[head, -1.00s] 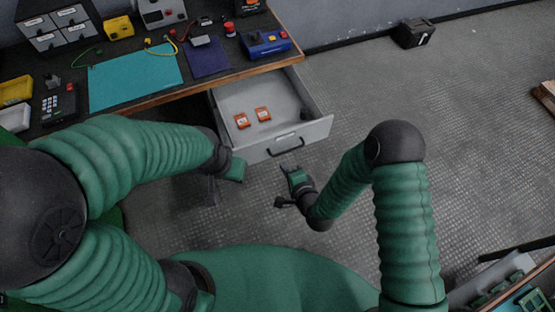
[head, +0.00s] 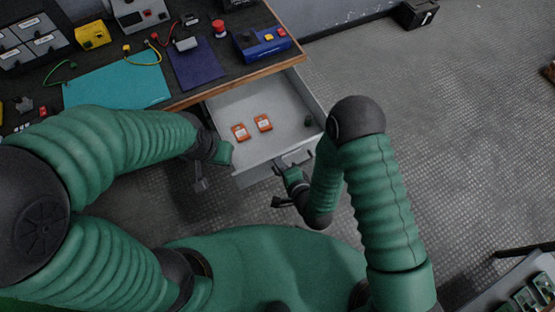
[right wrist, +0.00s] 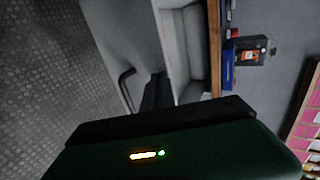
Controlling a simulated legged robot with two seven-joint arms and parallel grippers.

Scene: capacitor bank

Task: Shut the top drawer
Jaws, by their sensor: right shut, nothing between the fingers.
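The grey top drawer (head: 250,168) stands pulled out from under the bench in the head view, with two orange items (head: 252,128) and a small dark item (head: 308,121) inside. Its dark handle is partly hidden by my right arm; it also shows in the right wrist view (right wrist: 125,85). My right gripper (head: 279,170) is shut and empty, with its tips at the drawer front, close to the handle; I cannot tell whether they touch. My left gripper (head: 224,154) is by the drawer's left front corner; its fingers do not show clearly.
The bench edge (head: 235,83) runs above the drawer. On the bench are a teal mat (head: 117,85), a navy mat (head: 195,65), a blue device (head: 262,45) and a red button (head: 219,28).

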